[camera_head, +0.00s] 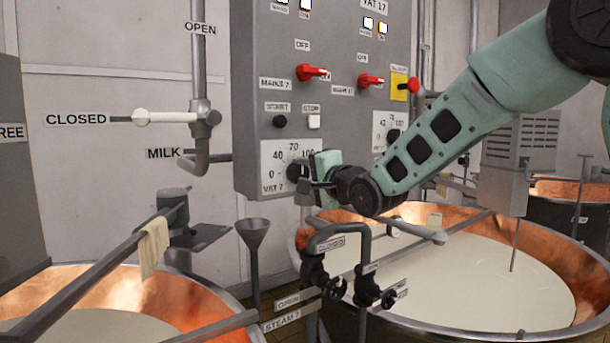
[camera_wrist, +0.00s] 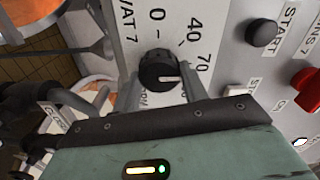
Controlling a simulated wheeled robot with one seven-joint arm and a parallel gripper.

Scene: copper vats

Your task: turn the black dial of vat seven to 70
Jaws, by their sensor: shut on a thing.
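The black dial (camera_head: 296,171) of vat seven sits on a white scale plate (camera_head: 272,168) marked 0, 40, 70, 100 and VAT 7, low on the grey panel. My gripper (camera_head: 310,178) is at the dial from the right and partly covers it. In the wrist view the dial (camera_wrist: 158,66) stands between the two fingers of my gripper (camera_wrist: 160,82), which is shut on it. The white mark on the dial points to the right there, roughly toward the 70; the exact reading is hard to tell. The 100 is hidden in that view.
The panel (camera_head: 250,60) also carries red switches (camera_head: 312,72), a black start button (camera_head: 279,121), a red stop knob (camera_head: 412,86) and a second dial (camera_head: 393,136). Pipes and valves (camera_head: 330,285) stand below my gripper. Copper vats (camera_head: 570,210) of milk lie below.

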